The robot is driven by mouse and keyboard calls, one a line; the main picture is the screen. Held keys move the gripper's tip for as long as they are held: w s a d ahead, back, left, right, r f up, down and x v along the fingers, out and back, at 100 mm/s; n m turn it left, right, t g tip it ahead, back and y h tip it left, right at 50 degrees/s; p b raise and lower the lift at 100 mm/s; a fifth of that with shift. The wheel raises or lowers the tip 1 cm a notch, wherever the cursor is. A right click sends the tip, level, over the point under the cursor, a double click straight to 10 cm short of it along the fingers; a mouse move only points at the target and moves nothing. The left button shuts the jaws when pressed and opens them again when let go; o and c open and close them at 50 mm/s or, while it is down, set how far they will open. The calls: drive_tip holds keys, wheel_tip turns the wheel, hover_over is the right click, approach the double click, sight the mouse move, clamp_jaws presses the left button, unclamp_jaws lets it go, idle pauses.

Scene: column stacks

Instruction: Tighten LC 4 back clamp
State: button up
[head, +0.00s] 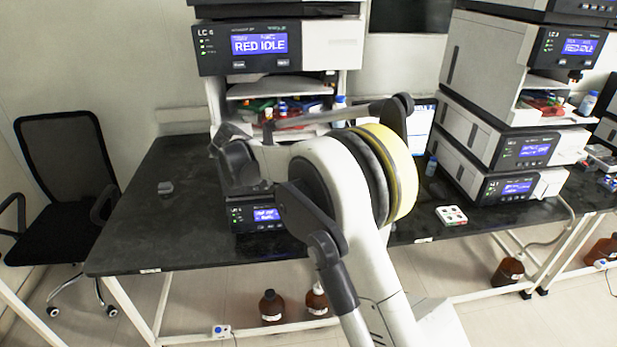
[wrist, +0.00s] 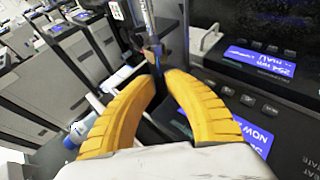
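In the head view, the LC unit (head: 255,45) straight ahead has a lit blue screen; its label reads "LC" with a blurred digit. My arm covers much of its lower part, and my gripper is hidden there. In the wrist view, the two yellow fingers of my gripper (wrist: 161,78) curve inward, tips close together. A slim upright column with a metal lower fitting (wrist: 154,55) stands at the tips, seemingly between them. I cannot tell whether the fingers touch it. No clamp can be picked out clearly. Dark panels with blue screens (wrist: 260,62) stand close at right.
The black bench (head: 150,225) is mostly bare at left, with a small grey object (head: 165,187) on it. A second LC stack (head: 490,130) stands at right. A small tray (head: 451,215) lies on the bench. A black chair (head: 65,150) stands at far left. Brown bottles (head: 272,305) stand below.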

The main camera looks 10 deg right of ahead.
drive_tip(key=v, duration=0.6)
drive_tip(key=s+d+r+y+b, duration=0.1)
drive_tip(key=s+d+r+y, duration=0.15)
drive_tip(key=s+d, duration=0.5)
drive_tip(key=s+d+r+y+b, duration=0.1)
drive_tip(key=s+d+r+y, duration=0.3)
drive_tip(key=s, duration=0.7)
drive_tip(key=s+d+f+m+t+y, duration=0.1)
drive_tip(key=s+f, duration=0.3)
drive_tip(key=s, duration=0.5)
drive_tip(key=s+d+f+m+t+y, duration=0.1)
drive_tip(key=s+f, duration=0.4)
drive_tip(key=s, duration=0.5)
drive_tip(key=shift+d+f+b, duration=0.2)
drive_tip(key=shift+d+b, duration=0.15)
drive_tip(key=shift+d, duration=0.05)
